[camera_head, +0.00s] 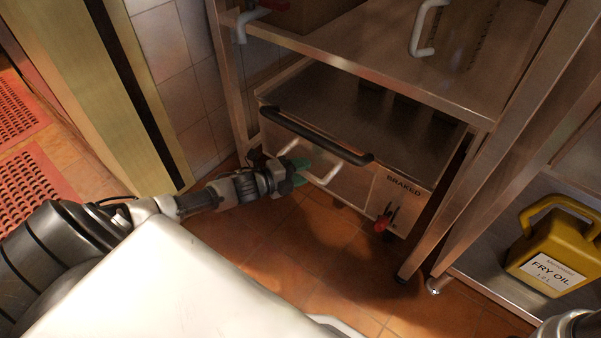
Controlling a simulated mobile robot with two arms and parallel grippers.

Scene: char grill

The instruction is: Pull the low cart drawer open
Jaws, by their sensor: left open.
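The low cart (390,178) is a steel box under a steel table, with a black bar handle (318,136) along its top front edge. Its drawer front (350,178) faces me and looks closed, flush with the cart face. A pale drawer handle (331,176) sticks out from it. My left gripper (300,172), with green fingertips, is open at the drawer handle, its tips close to or around the bar. I cannot tell whether they touch it. At the bottom right corner is a grey part of my body; the right gripper's fingers do not show.
A steel table shelf (390,55) hangs over the cart, its legs (450,200) close on the right. A yellow fry oil jug (556,245) stands on a low shelf at right. Tiled floor in front is clear.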

